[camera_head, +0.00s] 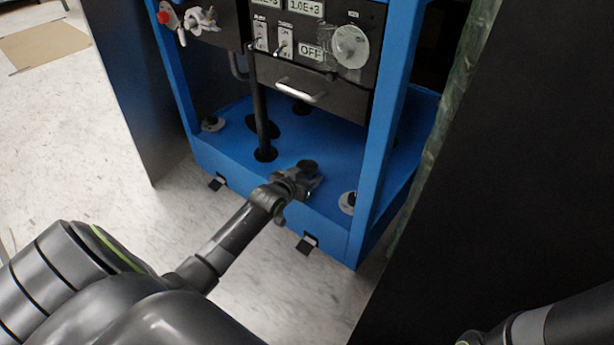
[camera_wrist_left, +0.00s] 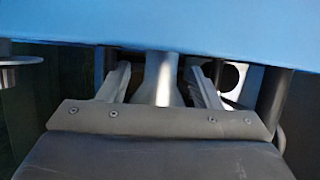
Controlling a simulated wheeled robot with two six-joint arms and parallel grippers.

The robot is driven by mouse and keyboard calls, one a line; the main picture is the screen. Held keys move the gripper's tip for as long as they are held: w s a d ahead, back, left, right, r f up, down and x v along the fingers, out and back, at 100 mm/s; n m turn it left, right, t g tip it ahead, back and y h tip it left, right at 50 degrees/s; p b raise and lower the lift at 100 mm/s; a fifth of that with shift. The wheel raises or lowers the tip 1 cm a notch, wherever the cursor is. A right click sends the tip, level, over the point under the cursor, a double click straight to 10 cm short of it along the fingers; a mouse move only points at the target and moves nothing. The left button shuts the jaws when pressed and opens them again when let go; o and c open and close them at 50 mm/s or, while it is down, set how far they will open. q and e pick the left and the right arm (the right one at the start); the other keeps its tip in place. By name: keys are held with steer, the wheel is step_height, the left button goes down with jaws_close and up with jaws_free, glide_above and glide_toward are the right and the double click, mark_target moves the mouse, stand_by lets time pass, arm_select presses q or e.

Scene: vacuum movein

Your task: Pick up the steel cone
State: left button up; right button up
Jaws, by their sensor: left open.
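My left gripper (camera_head: 308,182) is low at the front of the blue rack's base plate (camera_head: 240,150) in the head view. In the left wrist view its two fingers (camera_wrist_left: 160,85) are apart. A pale grey metal piece, which looks like the steel cone (camera_wrist_left: 163,78), stands between them, narrow at the top and wider below. A gap shows on both sides of it. Its lower part is hidden behind my gripper body, and the blue edge cuts off its top. In the head view I cannot make out the cone; my gripper covers that spot. My right gripper is out of view.
Blue posts (camera_head: 392,90) and a dark rod (camera_head: 258,110) rise from the base plate. A black instrument box with a handle (camera_head: 300,92) sits above. Dark panels (camera_head: 118,80) stand on both sides. Pale floor (camera_head: 60,130) is open at left.

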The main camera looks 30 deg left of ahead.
arm_select(q)
steer(key=shift+w+f, duration=0.35)
steer(key=shift+w, duration=0.25)
steer(key=c, duration=1.1)
steer(key=shift+c, duration=0.3)
steer(key=shift+r, duration=0.2)
